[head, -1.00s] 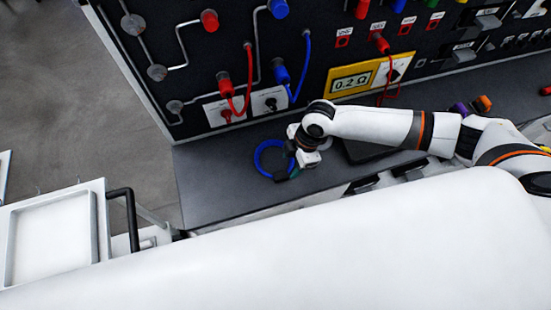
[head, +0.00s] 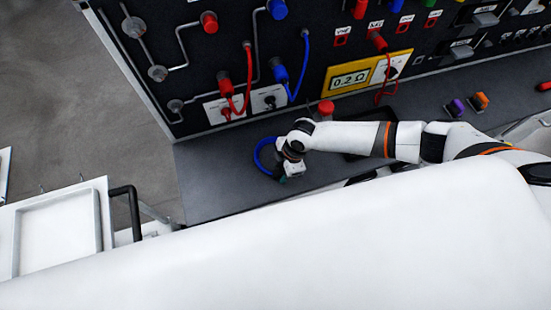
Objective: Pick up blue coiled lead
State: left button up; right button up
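The blue coiled lead (head: 258,154) lies as a ring on the dark bench ledge below the panel. My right gripper (head: 284,177) is over the right side of the ring, pointing down. The gripper and wrist cover that side of the coil. The fingertips are small and partly hidden, so I cannot tell whether they are open or closed on the lead. My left gripper is not in view.
The dark ledge (head: 215,183) is bare to the left of the coil. Behind stands the panel with red and blue plugged leads and a yellow meter (head: 350,80). A red knob (head: 326,107) is close behind my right arm. A white tray (head: 57,232) is at lower left.

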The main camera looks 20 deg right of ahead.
grip_shut()
jog(key=shift+r, duration=0.1)
notch_tip(320, 180, up, 10)
jog(key=b, duration=0.1)
dwell(0.4)
jog(key=c, duration=0.5)
grip_release()
grip_shut()
